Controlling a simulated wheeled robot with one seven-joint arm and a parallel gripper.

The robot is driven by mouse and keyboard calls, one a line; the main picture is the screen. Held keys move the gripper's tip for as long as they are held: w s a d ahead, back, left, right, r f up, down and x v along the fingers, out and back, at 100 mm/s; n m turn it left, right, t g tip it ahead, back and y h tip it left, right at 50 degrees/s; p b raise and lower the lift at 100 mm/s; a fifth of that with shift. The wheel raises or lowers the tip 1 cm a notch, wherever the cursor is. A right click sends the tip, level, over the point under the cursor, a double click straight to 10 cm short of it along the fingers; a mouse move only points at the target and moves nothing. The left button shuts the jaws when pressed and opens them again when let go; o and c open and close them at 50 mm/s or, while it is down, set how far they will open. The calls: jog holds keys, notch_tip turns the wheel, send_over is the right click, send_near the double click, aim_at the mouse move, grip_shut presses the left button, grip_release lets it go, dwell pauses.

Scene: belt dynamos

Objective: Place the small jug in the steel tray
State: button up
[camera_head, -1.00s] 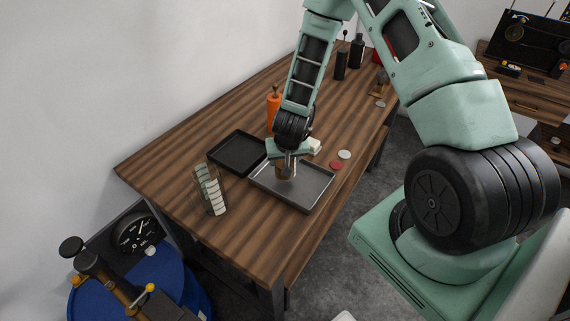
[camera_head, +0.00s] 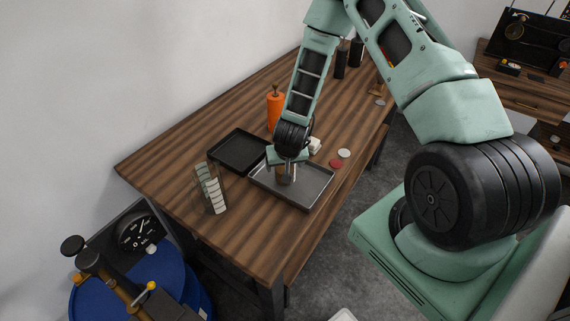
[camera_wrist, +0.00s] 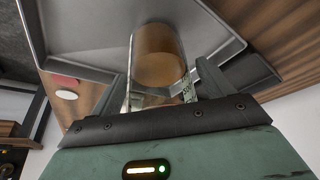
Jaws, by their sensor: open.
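The small jug (camera_wrist: 160,58), brownish and round, stands inside the steel tray (camera_wrist: 85,38) in the wrist view. In the head view the jug (camera_head: 284,175) is small and partly hidden by my gripper (camera_head: 282,170). The grey steel tray (camera_head: 311,189) lies on the wooden table. My gripper (camera_wrist: 165,82) is open, with one finger on each side of the jug. I cannot tell whether a finger still touches it.
A black tray (camera_head: 237,151) lies left of the steel tray. An orange bottle (camera_head: 275,110), a red disc (camera_head: 336,164) and a white disc (camera_head: 344,153) are nearby.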

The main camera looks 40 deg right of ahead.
jog(key=shift+r, duration=0.15)
jog(key=b+v, duration=0.2)
jog(key=v, duration=1)
jog(key=s+a+r+n+g+y, duration=0.1)
jog(key=s+a+r+n+y, duration=0.15)
jog(key=a+r, duration=0.45)
jog(key=s+a+r+n+y, duration=0.2)
jog(key=s+a+n, duration=0.2)
jog(key=a, duration=0.7)
jog(key=s+a+r+n+g+h, duration=0.1)
jog(key=s+r+n, duration=0.2)
jog(key=s, duration=0.5)
jog(key=s+a+r+n+g+h, duration=0.1)
jog(key=s+a+r+n+g, duration=0.1)
jog(key=s, duration=0.5)
notch_tip(320, 180, up, 2)
jog(key=shift+s+r+n, duration=0.2)
jog(key=shift+s+n, duration=0.2)
jog(key=shift+n, duration=0.25)
jog(key=shift+a, duration=0.15)
notch_tip(320, 180, down, 9)
jog(key=b, duration=0.9)
jog(key=shift+f+b, duration=0.2)
jog(key=shift+b, duration=0.15)
